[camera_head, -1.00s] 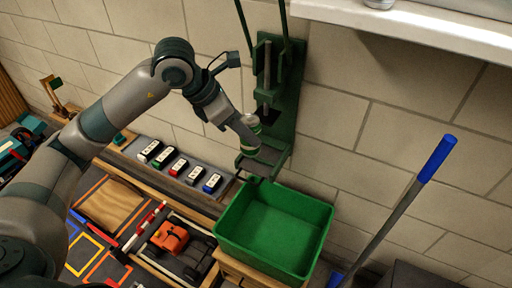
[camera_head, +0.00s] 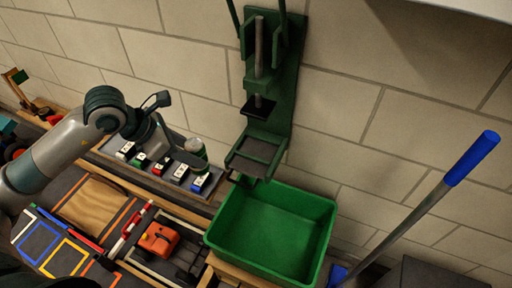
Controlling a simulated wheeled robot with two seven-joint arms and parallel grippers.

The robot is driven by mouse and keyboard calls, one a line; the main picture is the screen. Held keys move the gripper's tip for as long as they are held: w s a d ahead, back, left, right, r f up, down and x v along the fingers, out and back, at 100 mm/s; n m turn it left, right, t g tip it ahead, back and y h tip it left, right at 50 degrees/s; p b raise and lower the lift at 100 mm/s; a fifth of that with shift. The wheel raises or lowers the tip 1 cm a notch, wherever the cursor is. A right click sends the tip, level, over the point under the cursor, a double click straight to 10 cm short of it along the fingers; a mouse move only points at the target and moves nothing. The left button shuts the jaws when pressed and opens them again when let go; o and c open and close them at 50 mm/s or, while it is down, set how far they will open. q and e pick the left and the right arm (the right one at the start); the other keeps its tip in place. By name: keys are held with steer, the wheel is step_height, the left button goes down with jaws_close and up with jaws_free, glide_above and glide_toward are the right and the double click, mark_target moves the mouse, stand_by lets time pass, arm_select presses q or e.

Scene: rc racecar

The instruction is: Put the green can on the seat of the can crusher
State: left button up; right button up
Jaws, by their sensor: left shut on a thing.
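The green can crusher (camera_head: 287,105) is mounted on the wall at the upper middle. Its seat (camera_head: 257,151) is a flat dark plate in a green frame, and it looks empty. The press block (camera_head: 258,107) hangs above the seat. The green can (camera_head: 197,147) has a pale top and is left of the seat, apart from it. My left gripper (camera_head: 188,151) reaches in from the left and is shut on the can; its fingers are partly hidden. My right gripper is out of view.
A green bin (camera_head: 318,232) stands below the crusher. Several small coloured cars (camera_head: 179,173) sit on a grey tray under the can. An orange car (camera_head: 158,238) lies in front. A blue-handled pole (camera_head: 420,208) leans at the right. Wall beside the crusher is bare.

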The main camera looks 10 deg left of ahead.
arm_select(q)
steer(key=shift+d, duration=0.1)
